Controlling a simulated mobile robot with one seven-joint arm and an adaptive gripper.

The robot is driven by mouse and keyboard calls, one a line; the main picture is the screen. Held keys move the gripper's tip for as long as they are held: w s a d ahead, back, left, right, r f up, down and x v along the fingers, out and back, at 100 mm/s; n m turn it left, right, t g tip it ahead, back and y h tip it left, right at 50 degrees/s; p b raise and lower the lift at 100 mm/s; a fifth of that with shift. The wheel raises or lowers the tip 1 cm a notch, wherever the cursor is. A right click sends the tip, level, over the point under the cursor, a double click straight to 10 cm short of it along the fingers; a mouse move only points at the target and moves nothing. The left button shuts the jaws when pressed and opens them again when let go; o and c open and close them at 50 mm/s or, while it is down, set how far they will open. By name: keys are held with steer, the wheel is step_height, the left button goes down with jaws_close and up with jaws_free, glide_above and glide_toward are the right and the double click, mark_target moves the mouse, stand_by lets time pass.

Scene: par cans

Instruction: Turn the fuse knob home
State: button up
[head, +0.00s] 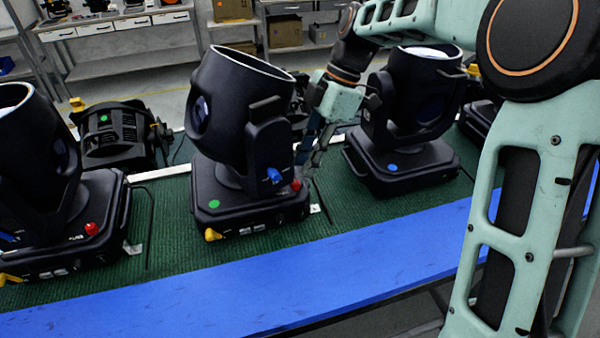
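The middle moving-head light (225,115) stands on a green mat, its head tilted. It carries a red knob (296,185) at its base's right rear corner, a blue knob (273,175) low on its yoke, and a yellow knob (212,235) at the base's front left. No label shows which is the fuse knob. My gripper (305,172) points down just right of the yoke, close above and beside the red knob. Its fingertips are small and partly lost against the dark base, so whether they touch the knob or how far apart they are is unclear.
A black par can (115,135) lies behind. A blue strip (260,285) along the front edge is clear. Shelves (130,45) line the back.

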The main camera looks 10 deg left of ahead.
mark_target(300, 186)
steer(key=shift+x, duration=2.05)
steer(key=shift+c, duration=0.5)
jaws_close()
